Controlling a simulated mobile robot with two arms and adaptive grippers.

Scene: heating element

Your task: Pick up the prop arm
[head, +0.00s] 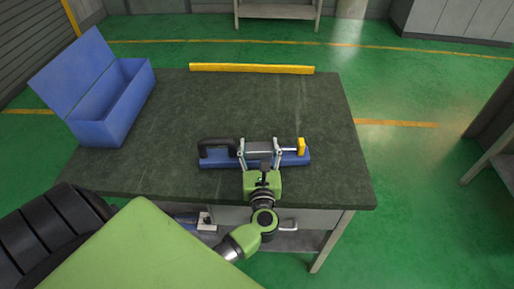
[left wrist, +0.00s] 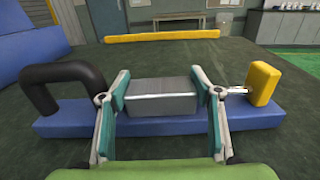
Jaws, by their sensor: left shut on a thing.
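The prop arm (head: 215,163) is a long blue bar with a black handle at its left, a grey block in its middle and a yellow end piece at its right. It lies level at the table's front half; I cannot tell if it is slightly off the surface. My left gripper (head: 260,150) is shut on the grey block, one finger on each side. In the left wrist view the prop arm (left wrist: 75,122) spans the picture, and the gripper (left wrist: 161,92) has its green pads against the block's two ends. My right gripper is not in view.
The dark table (head: 330,180) is mostly clear. An open blue box (head: 115,115) with a raised lid stands at its left. A yellow bar (head: 252,68) lies along the far edge. A drawer is under the front edge, and green floor surrounds the table.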

